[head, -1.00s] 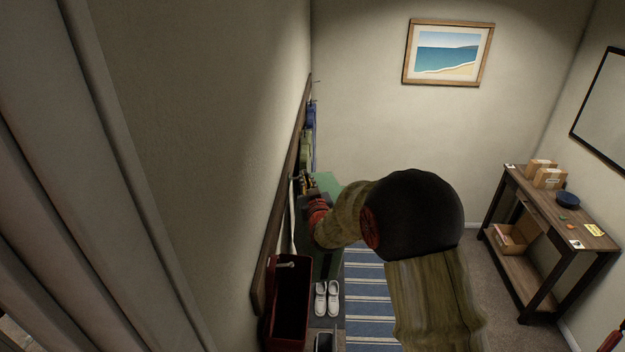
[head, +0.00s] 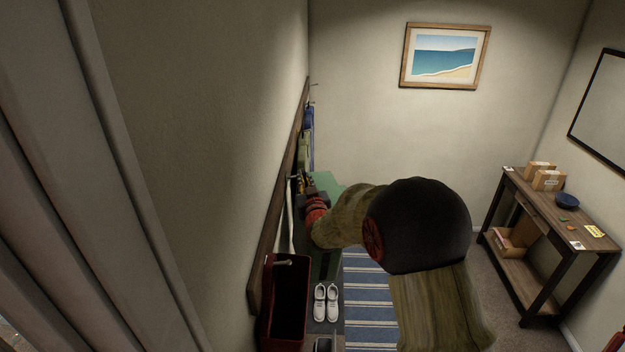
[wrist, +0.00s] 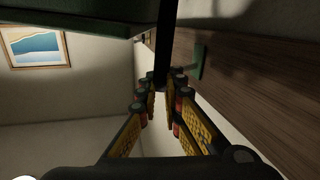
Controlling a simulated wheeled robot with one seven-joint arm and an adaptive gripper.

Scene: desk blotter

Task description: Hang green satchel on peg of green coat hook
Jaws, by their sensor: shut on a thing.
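In the wrist view, my gripper (wrist: 160,92) is shut on a thin dark strap (wrist: 164,45) that runs to the top of the picture. A dark green body (wrist: 70,18), apparently the satchel, fills the upper left there. A green coat hook peg (wrist: 199,62) stands out from the wooden rail to the right of my fingers, apart from the strap. In the head view, my gripper (head: 308,188) is small and partly hidden by my arm, close to the rail. The green satchel (head: 330,184) shows just beyond it.
The wooden rail (head: 270,245) runs along the left wall, with a blue bag (head: 308,117) and an olive bag (head: 305,145) farther along. A side table (head: 550,205) stands at the right.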

